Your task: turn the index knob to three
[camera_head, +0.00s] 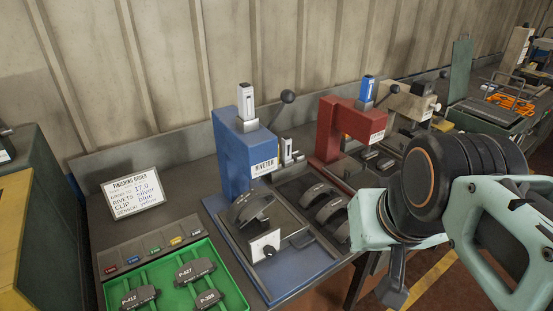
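The blue riveter (237,155) stands on the bench, with a label reading RIVETER. At its front is a small white plate (257,247) with a dark knob (269,251) on it, which looks like the index knob. The numbers on the plate and the knob's setting are too small to read. A dark curved brake shoe (252,210) sits on the riveter just behind the plate. My gripper (393,292) hangs at the lower right, well to the right of the knob and apart from it. Its fingers are dark and partly hidden, so I cannot tell whether they are open.
A red machine (341,130) stands right of the riveter, with several curved shoes in a dark tray (285,190) between. A green tray (236,299) with labelled dark parts is at lower left. A white order card (133,191) stands behind it. Levers rise from both machines.

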